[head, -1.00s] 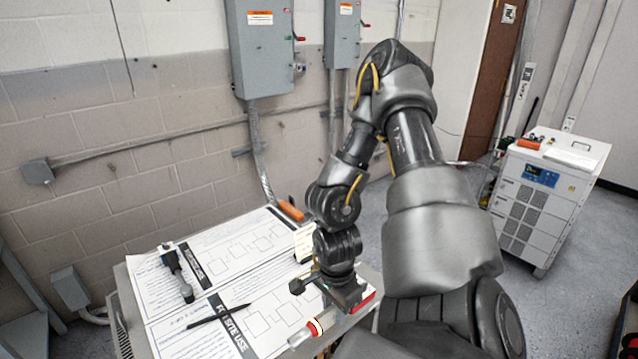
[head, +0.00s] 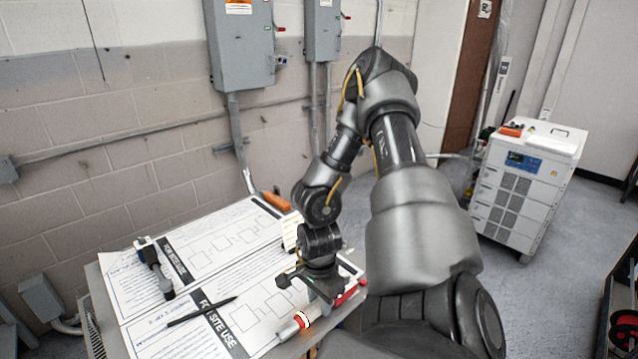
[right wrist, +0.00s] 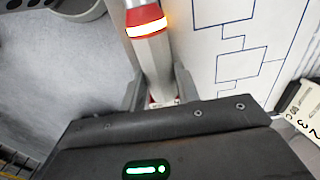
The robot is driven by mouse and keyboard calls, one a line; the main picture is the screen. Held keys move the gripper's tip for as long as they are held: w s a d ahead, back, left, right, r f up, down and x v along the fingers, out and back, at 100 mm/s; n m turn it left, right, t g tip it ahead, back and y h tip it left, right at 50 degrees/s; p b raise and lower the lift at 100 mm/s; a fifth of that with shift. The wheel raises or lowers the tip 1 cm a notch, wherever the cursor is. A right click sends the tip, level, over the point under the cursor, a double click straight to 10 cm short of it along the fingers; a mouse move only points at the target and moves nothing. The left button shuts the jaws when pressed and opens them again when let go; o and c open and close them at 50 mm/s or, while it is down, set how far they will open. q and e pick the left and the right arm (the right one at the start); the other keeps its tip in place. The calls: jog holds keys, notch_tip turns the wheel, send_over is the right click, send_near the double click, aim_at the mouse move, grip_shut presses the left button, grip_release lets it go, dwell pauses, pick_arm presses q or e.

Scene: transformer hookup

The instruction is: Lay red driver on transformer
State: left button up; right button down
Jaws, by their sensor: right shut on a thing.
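My right gripper (head: 316,289) is shut on a silver tube-shaped tool (right wrist: 155,62) with a red band and a lit ring, low over the front right edge of the table. In the head view the tool's silver end (head: 288,330) points to the lower left, and a red part (head: 347,294) shows right of the gripper. I cannot tell whether this is the red driver, or whether it touches the table. A white wheeled cabinet (head: 530,190) with a blue display, perhaps the transformer, stands at the right. A small orange-red thing (head: 510,132) lies on its top.
Printed sheets (head: 225,240) cover the table (head: 97,300). A black pen-like thing (head: 202,311), a dark tool (head: 155,268) and an orange-handled thing (head: 276,201) lie there. Grey wall boxes (head: 240,45) hang behind. Open floor lies before the cabinet.

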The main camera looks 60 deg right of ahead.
aim_at(320, 302)
jog(key=shift+f, duration=0.4)
jog(key=shift+s+r, duration=0.15)
jog(key=shift+r, duration=0.05)
jog(key=c, duration=1.5)
grip_release()
jog(key=o, duration=0.5)
jog(key=shift+f, duration=0.1)
jog(key=shift+c, duration=0.2)
pick_arm(q)
jog(key=shift+f, duration=0.2)
jog(key=shift+r, duration=0.1)
pick_arm(e)
notch_tip(320, 302, up, 12)
